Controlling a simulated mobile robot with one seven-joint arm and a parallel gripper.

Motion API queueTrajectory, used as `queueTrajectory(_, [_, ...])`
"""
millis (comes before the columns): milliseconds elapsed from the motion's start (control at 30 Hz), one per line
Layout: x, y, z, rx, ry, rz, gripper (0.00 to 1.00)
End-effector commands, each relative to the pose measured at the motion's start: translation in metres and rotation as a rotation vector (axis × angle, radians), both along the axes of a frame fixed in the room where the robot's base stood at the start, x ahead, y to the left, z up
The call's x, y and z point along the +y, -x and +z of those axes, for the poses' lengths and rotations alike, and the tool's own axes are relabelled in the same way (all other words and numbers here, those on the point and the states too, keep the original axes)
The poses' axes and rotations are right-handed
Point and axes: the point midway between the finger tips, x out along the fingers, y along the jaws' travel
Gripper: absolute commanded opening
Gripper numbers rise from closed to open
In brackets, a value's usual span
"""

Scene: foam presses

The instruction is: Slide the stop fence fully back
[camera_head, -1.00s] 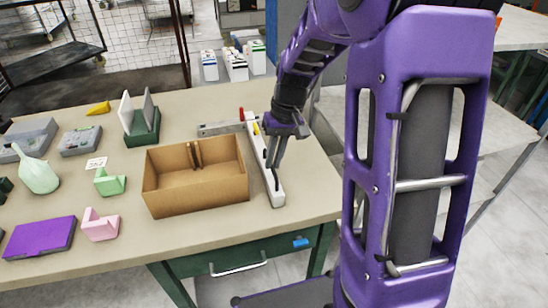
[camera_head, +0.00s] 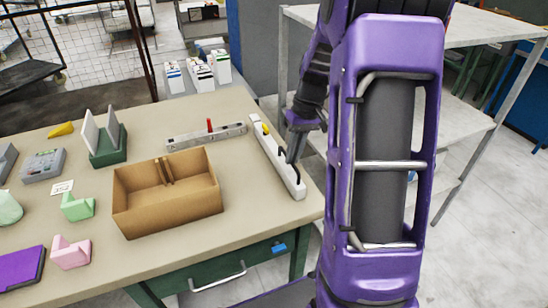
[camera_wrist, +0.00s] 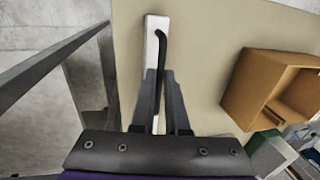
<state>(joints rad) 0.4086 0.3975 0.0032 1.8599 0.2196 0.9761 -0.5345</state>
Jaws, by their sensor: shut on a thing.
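The stop fence looks to be the long pale bar (camera_head: 268,143) at the right side of the table, with a yellow part near its far end and a dark rod handle on it. In the wrist view the pale bar (camera_wrist: 151,30) runs away from me, with the bent black rod (camera_wrist: 161,50) above it. My gripper (camera_wrist: 160,78) is shut on this rod, one finger on each side. In the head view my gripper (camera_head: 291,157) is over the near half of the bar, partly hidden by my arm.
A grey rail (camera_head: 190,138) with a red knob (camera_head: 209,125) lies left of the bar's far end. An open cardboard box (camera_head: 190,208) stands left of the bar, with bare table between. A metal shelf (camera_head: 465,135) stands beyond the table's right edge.

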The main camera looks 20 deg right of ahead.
Motion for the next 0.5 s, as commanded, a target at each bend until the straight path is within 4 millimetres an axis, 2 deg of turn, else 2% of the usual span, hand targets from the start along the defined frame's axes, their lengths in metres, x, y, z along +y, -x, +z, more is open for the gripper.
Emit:
queueTrajectory(67, [-0.006, -0.0012, 0.0013, -0.006, 0.006, -0.001, 0.0])
queueTrajectory(300, [-0.0078, -0.0011, 0.0015, -0.007, 0.009, -0.002, 0.0])
queueTrajectory(333, [-0.008, -0.0011, 0.0015, -0.007, 0.01, -0.002, 0.14])
queueTrajectory(500, [-0.0069, -0.0009, 0.0013, -0.006, 0.008, -0.002, 0.42])
